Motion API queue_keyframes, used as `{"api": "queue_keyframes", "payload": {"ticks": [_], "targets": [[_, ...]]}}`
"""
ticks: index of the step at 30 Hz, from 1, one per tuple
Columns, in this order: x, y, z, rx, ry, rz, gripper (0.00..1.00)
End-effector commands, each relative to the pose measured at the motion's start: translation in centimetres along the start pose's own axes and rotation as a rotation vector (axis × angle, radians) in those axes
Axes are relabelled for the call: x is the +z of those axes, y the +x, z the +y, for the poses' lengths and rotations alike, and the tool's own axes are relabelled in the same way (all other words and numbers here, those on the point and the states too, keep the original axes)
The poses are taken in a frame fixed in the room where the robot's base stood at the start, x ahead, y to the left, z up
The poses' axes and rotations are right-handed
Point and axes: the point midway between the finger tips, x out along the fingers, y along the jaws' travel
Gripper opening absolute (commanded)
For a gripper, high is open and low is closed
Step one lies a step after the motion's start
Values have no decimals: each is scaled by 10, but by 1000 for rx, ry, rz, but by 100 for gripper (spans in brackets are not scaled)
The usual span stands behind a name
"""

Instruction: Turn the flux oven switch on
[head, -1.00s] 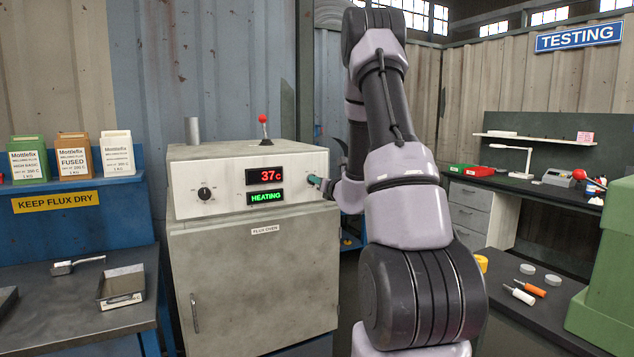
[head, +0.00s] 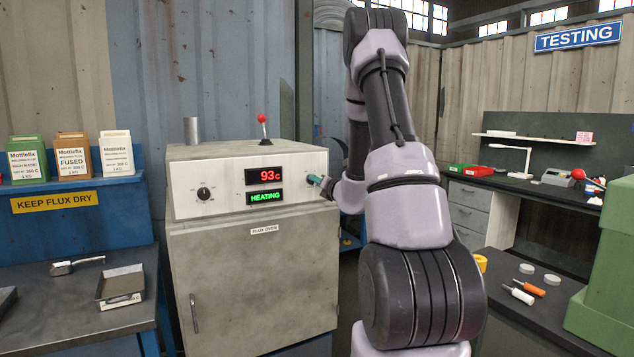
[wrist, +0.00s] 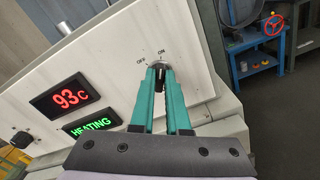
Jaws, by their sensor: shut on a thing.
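The flux oven (head: 255,265) stands at the left of centre, with a sloped pale control panel. Its red display (head: 266,176) reads 93 C, and the green display (head: 266,197) below reads HEATING. Both displays also show in the wrist view. The oven switch (wrist: 159,70) is a small dark lever on the panel, under OFF and ON marks, and it points up towards ON. My gripper (wrist: 160,72), with teal fingers, is shut on the switch at the panel's right side. In the head view my gripper (head: 316,181) partly hides the switch.
A black dial (head: 205,194) is on the panel's left, and a red-knobbed lever (head: 263,125) stands on the oven top. Flux boxes (head: 74,157) sit on a blue shelf at left. A dark bench (head: 520,310) with tools and a green block (head: 605,280) are at right.

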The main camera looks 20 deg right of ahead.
Motion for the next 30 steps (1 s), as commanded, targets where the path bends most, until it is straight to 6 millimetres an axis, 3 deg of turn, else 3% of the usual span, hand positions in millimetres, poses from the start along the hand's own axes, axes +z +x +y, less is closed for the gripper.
{"api": "queue_keyframes", "payload": {"ticks": [1, 3, 4, 13, 17, 30], "targets": [[0, 0, -1, -2, 1, 1, 0], [0, 0, -1, -2, 1, 1, 37], [0, 0, -1, -1, 1, 1, 44], [0, -1, 0, -1, 0, 0, 44], [0, -10, -1, -2, -1, 0, 44], [0, -91, -2, -4, 0, 0, 44]]}}
